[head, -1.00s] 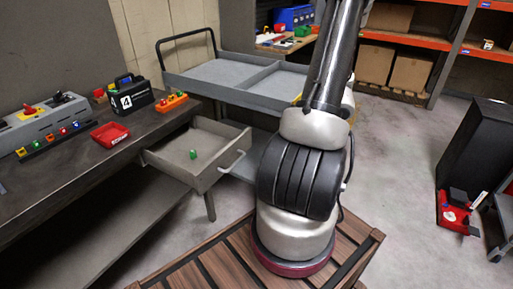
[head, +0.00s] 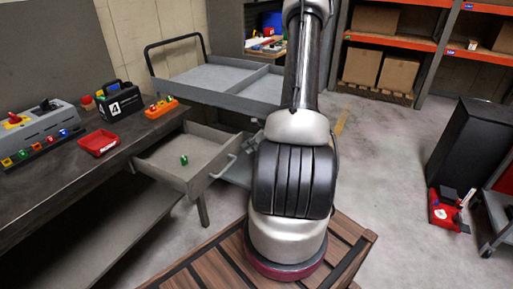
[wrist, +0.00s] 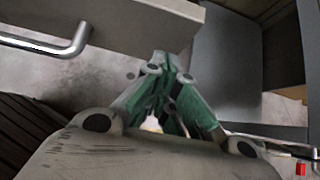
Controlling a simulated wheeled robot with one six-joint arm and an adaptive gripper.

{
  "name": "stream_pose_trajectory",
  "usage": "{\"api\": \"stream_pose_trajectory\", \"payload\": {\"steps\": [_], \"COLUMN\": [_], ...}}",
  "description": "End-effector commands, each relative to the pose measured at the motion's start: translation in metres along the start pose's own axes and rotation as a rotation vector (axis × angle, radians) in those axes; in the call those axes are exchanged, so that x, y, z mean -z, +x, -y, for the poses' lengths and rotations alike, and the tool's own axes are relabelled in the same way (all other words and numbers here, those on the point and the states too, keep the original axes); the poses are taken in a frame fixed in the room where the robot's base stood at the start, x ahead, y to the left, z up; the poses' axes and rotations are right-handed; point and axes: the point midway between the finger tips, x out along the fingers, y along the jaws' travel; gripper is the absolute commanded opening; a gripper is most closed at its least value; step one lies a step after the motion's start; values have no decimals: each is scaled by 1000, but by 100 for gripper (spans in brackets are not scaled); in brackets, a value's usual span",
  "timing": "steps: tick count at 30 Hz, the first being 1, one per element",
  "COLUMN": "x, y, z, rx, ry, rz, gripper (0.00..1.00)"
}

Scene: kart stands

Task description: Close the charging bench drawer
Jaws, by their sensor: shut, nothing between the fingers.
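The charging bench drawer (head: 172,172) is pulled out from the bench (head: 95,150) in the head view, with a small green item (head: 184,160) inside it. Its bar handle (head: 224,166) is on the front panel. In the wrist view the drawer front (wrist: 150,20) and its handle (wrist: 50,46) fill the upper left. My gripper (wrist: 163,65) is shut and empty, with its fingertips close to the lower right end of the drawer front; I cannot tell whether they touch.
A grey cart (head: 215,92) stands behind the drawer. On the bench are a red tray (head: 103,141), a black case (head: 120,100) and an orange block (head: 161,108). A black cabinet (head: 470,145) and a red item (head: 447,210) stand at right. The floor between is clear.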

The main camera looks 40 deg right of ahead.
Motion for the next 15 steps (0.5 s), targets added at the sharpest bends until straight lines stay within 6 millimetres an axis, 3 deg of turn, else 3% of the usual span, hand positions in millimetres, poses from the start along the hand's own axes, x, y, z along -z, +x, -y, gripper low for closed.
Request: {"api": "stream_pose_trajectory", "payload": {"steps": [15], "x": [-4], "y": [4], "z": [0], "rx": [0], "ry": [-1], "rz": [0], "gripper": [0]}}
